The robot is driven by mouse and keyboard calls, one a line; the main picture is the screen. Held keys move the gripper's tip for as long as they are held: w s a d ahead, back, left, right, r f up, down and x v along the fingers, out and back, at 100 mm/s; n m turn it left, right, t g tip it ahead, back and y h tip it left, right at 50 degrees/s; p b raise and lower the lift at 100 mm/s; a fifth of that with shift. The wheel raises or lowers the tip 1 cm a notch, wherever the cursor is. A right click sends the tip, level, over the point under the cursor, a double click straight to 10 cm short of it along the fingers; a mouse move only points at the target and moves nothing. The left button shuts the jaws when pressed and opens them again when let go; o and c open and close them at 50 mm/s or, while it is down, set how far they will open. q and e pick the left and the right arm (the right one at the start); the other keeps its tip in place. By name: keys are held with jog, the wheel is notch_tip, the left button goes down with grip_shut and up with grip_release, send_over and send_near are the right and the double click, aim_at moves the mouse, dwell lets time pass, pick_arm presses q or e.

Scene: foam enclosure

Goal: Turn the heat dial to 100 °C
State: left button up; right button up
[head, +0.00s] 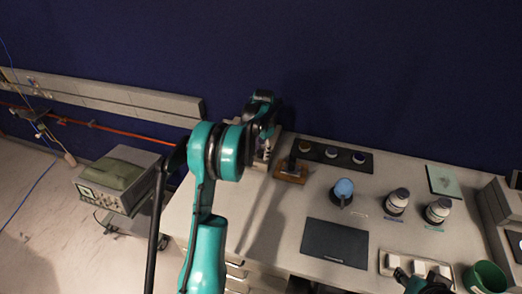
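The heat dial cannot be made out. A pale object (264,157), partly hidden behind my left arm at the back left of the bench, may be the device that carries it; I cannot tell. My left arm reaches up from the bottom, and its black gripper (266,122) is over or beside that pale object. The fingers are too small and dark to tell whether they are open or touching anything. A small part of my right arm or gripper (424,284) shows at the bottom edge, in front of the white blocks; its fingers cannot be made out.
A wooden stand (290,172), a black tray with small jars (332,155), a blue-topped object (343,189), two bottles (397,202) and a dark mat (335,243) occupy the bench. A green cup (486,277) stands right. An oscilloscope (105,197) is left, off the bench.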

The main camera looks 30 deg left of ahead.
aim_at(262, 153)
pick_arm(q)
jog(key=shift+s+d+r, duration=0.1)
jog(key=shift+r, duration=1.9)
jog(key=shift+d+r, duration=0.1)
jog(key=shift+r, duration=1.9)
